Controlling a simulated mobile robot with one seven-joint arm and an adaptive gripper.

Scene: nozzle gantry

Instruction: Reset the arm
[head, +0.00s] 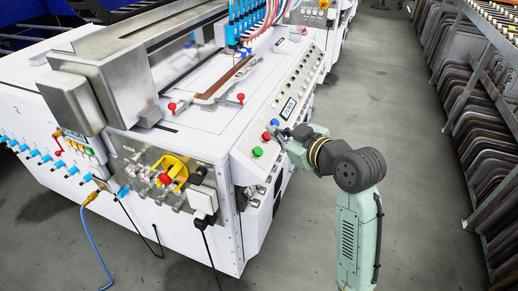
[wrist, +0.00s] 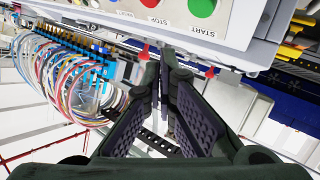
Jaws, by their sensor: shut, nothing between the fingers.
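My green arm reaches up to the white machine's sloped control panel (head: 285,100) in the head view. My gripper (head: 281,138) is close beside the panel's near end; whether it touches cannot be told. In the wrist view, my gripper (wrist: 166,60) has its dark fingers together with nothing held. A green START button (wrist: 202,7) and a red STOP button (wrist: 161,3) show at the top edge there, upside down, past the fingertips. In the head view the green button (head: 257,152), red button (head: 267,136) and blue button (head: 275,122) sit left of my gripper.
The white machine (head: 120,210) fills the left. Blue nozzles (head: 240,20) with coloured hoses stand above its top; hoses (wrist: 65,75) also show in the wrist view. A rack of panels (head: 470,130) lines the right. The grey floor aisle (head: 385,90) between is clear.

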